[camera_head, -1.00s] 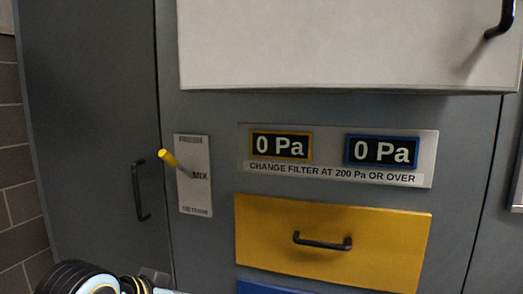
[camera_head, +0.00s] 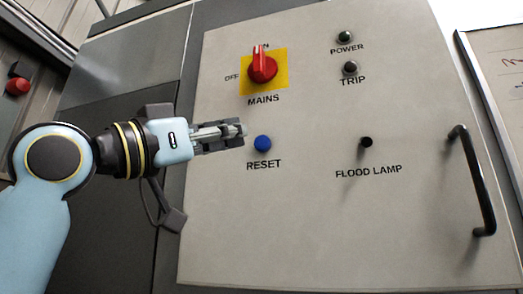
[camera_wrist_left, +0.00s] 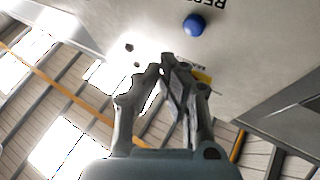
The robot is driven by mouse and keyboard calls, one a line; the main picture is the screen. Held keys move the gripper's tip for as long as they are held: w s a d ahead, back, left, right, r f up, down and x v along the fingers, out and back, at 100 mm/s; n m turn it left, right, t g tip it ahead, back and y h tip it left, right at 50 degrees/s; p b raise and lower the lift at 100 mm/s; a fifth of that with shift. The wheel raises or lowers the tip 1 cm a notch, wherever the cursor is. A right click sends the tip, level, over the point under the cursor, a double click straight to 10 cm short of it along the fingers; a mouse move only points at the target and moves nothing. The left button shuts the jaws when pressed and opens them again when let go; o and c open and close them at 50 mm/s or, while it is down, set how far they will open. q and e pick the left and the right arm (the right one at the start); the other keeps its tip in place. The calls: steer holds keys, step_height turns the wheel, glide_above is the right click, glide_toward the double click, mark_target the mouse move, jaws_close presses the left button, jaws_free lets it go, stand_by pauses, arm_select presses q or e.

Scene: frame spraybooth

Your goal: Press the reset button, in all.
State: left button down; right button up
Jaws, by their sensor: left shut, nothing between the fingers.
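The blue reset button (camera_head: 263,143) sits on the pale panel, above its RESET label, in the head view. It also shows near the top of the left wrist view (camera_wrist_left: 194,24). My left gripper (camera_head: 243,129) is shut and empty, its fingertips just left of the button in the head view. In the left wrist view the fingertips (camera_wrist_left: 168,62) are below and left of the button, with a gap in the picture. I cannot tell whether the tips touch the panel. My right gripper is not in view.
A red MAINS switch (camera_head: 262,67) on a yellow plate is above the button. A POWER lamp (camera_head: 344,37), TRIP lamp (camera_head: 350,69) and black FLOOD LAMP knob (camera_head: 366,142) are to the right. A black handle (camera_head: 475,182) stands out at the panel's right. A red button (camera_head: 18,86) is far left.

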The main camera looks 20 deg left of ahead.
mark_target(262, 143)
arm_select(q)
steer(key=shift+m+g+h, duration=0.3)
steer(key=shift+m+h, duration=0.5)
steer(key=s+r, duration=0.2)
steer(key=r, duration=0.1)
steer(key=shift+s+d+r, duration=0.15)
steer(key=shift+s+d, duration=0.15)
steer(key=shift+d, duration=0.05)
steer(key=shift+w+d+p, duration=0.15)
steer(key=shift+w+p, duration=0.15)
steer(key=shift+w, duration=4.1)
